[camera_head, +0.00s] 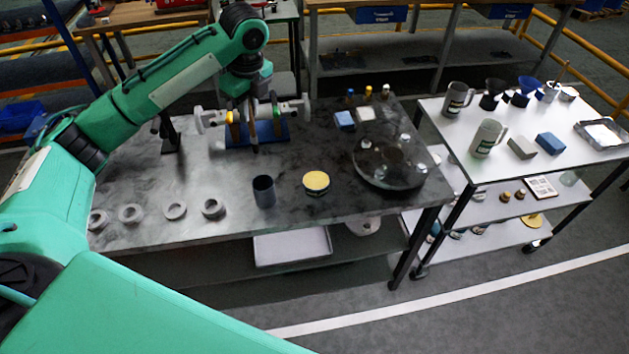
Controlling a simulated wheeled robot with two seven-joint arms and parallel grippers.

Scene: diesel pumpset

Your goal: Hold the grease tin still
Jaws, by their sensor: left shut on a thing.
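A short round tin with a yellow top (316,182), which looks like the grease tin, stands upright on the dark grey bench (235,222). My left gripper (253,135) points down at a blue rack (283,135) behind and to the left of the tin, clear of it. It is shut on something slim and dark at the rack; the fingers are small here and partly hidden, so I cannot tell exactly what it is. My right gripper is not in view.
A dark open cup (263,190) stands just left of the tin. Several pale rings (131,213) lie along the front left. A round dark tray (390,181) is to the right. A white trolley (545,172) with mugs stands beyond the bench's right end.

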